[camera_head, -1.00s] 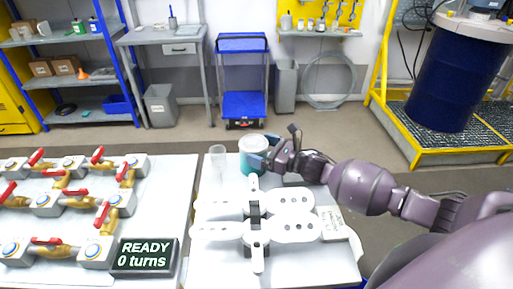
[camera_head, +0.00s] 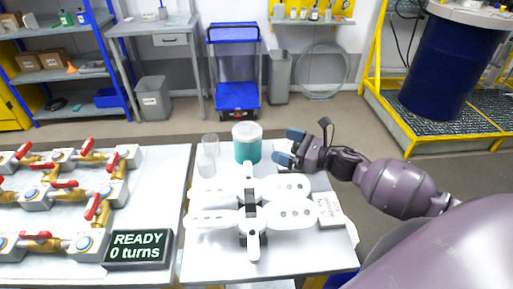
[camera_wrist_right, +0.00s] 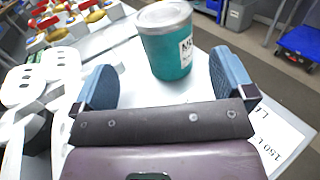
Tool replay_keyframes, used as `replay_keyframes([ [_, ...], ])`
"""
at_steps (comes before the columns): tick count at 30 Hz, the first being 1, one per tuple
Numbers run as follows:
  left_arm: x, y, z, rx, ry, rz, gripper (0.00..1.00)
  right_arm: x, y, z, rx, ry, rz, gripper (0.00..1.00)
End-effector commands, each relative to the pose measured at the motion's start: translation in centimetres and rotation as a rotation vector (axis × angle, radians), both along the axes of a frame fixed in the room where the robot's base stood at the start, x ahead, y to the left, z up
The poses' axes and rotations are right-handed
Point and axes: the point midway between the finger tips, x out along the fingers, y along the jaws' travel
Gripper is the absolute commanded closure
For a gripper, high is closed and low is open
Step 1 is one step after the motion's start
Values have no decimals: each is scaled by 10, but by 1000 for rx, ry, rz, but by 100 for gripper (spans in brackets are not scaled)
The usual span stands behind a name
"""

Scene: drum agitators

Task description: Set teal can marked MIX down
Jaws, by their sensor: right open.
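The teal can (camera_head: 247,150) with a pale lid stands upright at the back of the white table, behind the white paddle-shaped parts. In the right wrist view the can (camera_wrist_right: 172,55) shows a white label, only partly readable, beginning with "M". My right gripper (camera_head: 288,147) is open and empty, just right of the can and apart from it. In the right wrist view its two blue fingers (camera_wrist_right: 163,82) are spread wide, with the can beyond them. My left gripper is not in view.
A clear beaker (camera_head: 210,150) stands just left of the can. White paddle parts (camera_head: 290,187) lie in front. Left are red-handled valves (camera_head: 65,183) and a "READY 0 turns" display (camera_head: 138,248).

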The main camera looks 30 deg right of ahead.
Motion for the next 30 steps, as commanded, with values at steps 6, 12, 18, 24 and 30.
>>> replay_keyframes([
  [6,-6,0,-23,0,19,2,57,1,5,-2,-1,-1,-4,0],
  [12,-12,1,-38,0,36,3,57,2,6,0,-6,0,-21,0],
  [18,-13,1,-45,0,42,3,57,2,5,2,-9,0,-39,0],
  [24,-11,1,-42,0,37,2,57,11,9,5,-10,-1,-43,0],
  [30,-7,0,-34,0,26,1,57,35,23,6,-11,-3,-42,0],
])
